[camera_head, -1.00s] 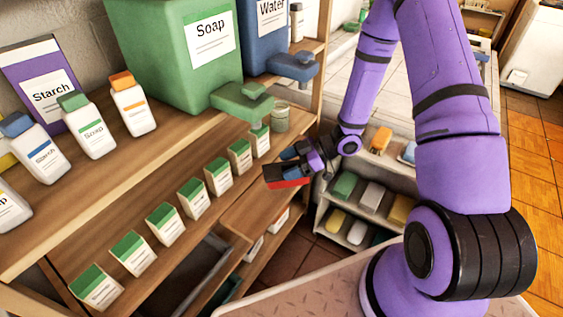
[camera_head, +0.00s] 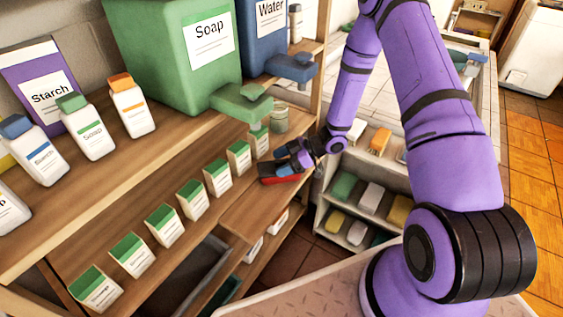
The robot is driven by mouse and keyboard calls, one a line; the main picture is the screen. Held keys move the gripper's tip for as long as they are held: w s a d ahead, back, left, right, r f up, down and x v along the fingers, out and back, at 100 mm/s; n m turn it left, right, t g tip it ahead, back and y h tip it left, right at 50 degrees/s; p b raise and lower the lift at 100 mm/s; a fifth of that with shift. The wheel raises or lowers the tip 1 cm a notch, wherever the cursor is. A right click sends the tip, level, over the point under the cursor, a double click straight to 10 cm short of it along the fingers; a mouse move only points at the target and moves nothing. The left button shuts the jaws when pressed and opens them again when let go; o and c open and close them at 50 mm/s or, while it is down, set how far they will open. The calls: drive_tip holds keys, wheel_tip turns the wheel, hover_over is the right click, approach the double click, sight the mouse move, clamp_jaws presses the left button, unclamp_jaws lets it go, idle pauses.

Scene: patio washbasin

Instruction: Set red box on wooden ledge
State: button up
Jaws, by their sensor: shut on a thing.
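The red box (camera_head: 268,180) is in my gripper (camera_head: 284,169), near the right end of the wooden ledge (camera_head: 240,208). The gripper is shut on it, and its fingers hide part of the box. The box appears at or just above the ledge's edge; I cannot tell whether it touches the wood. Several small green-and-white boxes (camera_head: 194,198) stand in a row along the ledge, to the left of the red box.
A green Soap tank (camera_head: 170,60) and a blue Water tank (camera_head: 262,45) stand on the upper shelf. Bottles (camera_head: 90,135) stand at the left. A jar (camera_head: 278,118) is behind the gripper. A low rack (camera_head: 350,215) with colored blocks is at right.

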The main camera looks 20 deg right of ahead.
drive_tip(key=shift+f, duration=0.1)
drive_tip(key=o, duration=1.2)
drive_tip(key=shift+d+r, duration=0.1)
drive_tip(key=shift+r, duration=0.1)
drive_tip(key=v, duration=1.1)
drive_tip(key=shift+s+d+r, duration=0.1)
drive_tip(key=shift+s+d, duration=0.05)
drive_tip(key=shift+d, duration=0.2)
